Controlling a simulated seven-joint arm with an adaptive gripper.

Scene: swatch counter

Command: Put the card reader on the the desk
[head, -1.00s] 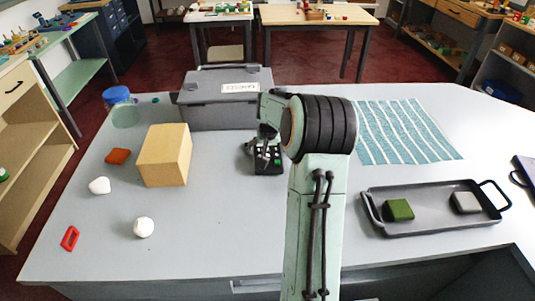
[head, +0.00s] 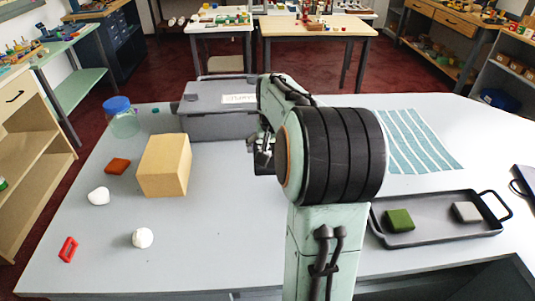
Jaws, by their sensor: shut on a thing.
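My gripper (head: 262,148) is over the middle of the grey counter (head: 222,225), in front of the grey lidded box. It is shut on the card reader (head: 264,167), of which only a small dark part shows below the fingers. My own arm hides the rest of the card reader and its keys. I cannot tell how far above the counter it is held.
A tan block (head: 164,166), an orange-brown piece (head: 118,166), white lumps (head: 142,238) and a red frame (head: 68,249) lie left. A grey box (head: 205,108) and blue-lidded jar (head: 122,120) stand behind. A striped cloth (head: 420,140) and black tray (head: 440,232) are right.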

